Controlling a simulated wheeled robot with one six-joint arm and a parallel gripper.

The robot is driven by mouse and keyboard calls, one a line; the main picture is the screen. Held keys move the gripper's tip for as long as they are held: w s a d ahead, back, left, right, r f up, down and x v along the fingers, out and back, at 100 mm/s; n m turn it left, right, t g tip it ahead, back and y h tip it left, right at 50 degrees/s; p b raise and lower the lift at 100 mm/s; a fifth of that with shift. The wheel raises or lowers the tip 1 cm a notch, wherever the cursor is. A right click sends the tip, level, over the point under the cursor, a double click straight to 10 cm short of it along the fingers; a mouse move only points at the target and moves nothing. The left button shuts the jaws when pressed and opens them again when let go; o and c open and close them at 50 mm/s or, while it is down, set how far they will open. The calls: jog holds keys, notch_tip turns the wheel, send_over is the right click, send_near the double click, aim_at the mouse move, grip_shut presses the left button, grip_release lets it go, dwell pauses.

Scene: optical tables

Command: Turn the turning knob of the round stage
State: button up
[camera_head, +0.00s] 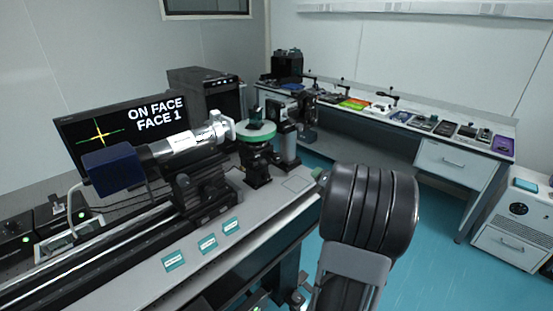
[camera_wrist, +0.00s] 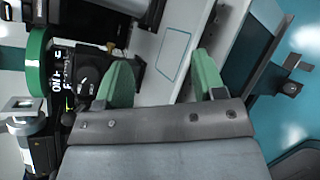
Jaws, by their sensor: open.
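The round stage (camera_head: 257,131) has a pale top ring with a green rim and stands on a dark mount on the optical bench, in the middle of the head view. Its green rim (camera_wrist: 37,62) shows at the left of the wrist view. A small dark round part (camera_wrist: 86,88) beside the mount looks like the turning knob, but I cannot be sure. My gripper (camera_wrist: 162,70) is open and empty, its two green fingers apart over the pale bench top, to the right of the dark part. In the head view my arm hides most of the gripper.
A telescope-like instrument (camera_head: 185,143) lies on a rail left of the stage. A dark post unit (camera_head: 287,143) stands just right of the stage. A monitor (camera_head: 120,128) reads "ON FACE FACE 1". The bench top by an outlined rectangle (camera_head: 298,183) is clear.

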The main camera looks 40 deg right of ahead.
aim_at(280, 159)
jog(key=w+a+r+n+t+y, duration=0.2)
jog(key=a+r+n+t+y, duration=0.4)
jog(key=n, duration=0.9)
jog(key=w+a+p, duration=0.1)
jog(key=w, duration=0.3)
jog(key=w+a+f+g+y+p, duration=0.1)
jog(key=w, duration=0.3)
jog(key=w+a+g+y+p, duration=0.1)
jog(key=w, duration=0.3)
jog(key=shift+w+f+p, duration=0.2)
jog(key=shift+w+p, duration=0.05)
jog(key=shift+p, duration=0.15)
jog(key=shift+c, duration=0.2)
jog(key=c, duration=0.9)
